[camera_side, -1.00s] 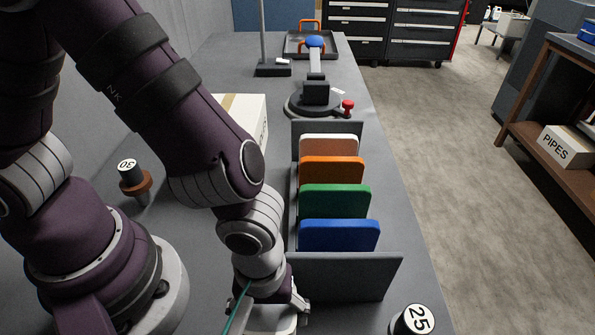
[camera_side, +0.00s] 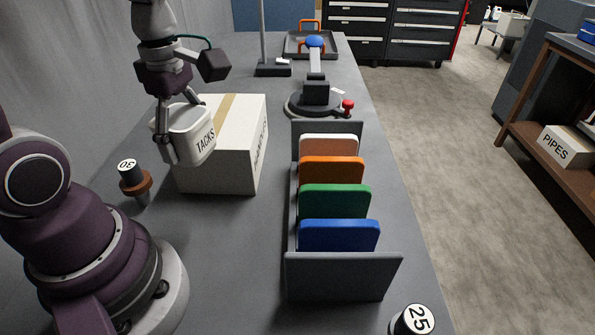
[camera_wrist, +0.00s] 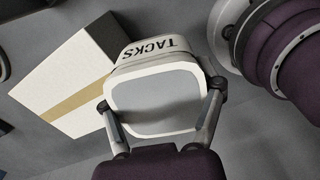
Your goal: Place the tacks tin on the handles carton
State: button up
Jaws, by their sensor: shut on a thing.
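The white tacks tin (camera_side: 193,137), lettered TACKS, is held in my gripper (camera_side: 182,148) in the side view. The gripper is shut on it, with a finger on each side. In the wrist view the tin (camera_wrist: 155,92) fills the space between the fingers of my gripper (camera_wrist: 163,108). The handles carton (camera_side: 240,140) is a pale box with a tan tape strip, standing on the bench. The tin is at the carton's left near edge and overlaps it in the side view. I cannot tell whether they touch. In the wrist view the carton (camera_wrist: 60,75) lies left of the tin.
A rack (camera_side: 342,275) of coloured panels stands right of the carton. A post marked 30 (camera_side: 134,180) stands left of it, and one marked 25 (camera_side: 412,320) at the near edge. A black stand (camera_side: 315,95) is farther back. Bare bench lies in front.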

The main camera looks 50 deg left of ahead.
jog(key=s+a+r+n, duration=0.1)
jog(key=s+a+n, duration=0.1)
jog(key=a+n, duration=0.15)
send_over(220, 117)
jog(key=shift+s+d+f, duration=0.1)
jog(key=shift+f, duration=2.4)
jog(key=shift+f, duration=0.2)
jog(key=o, duration=1.2)
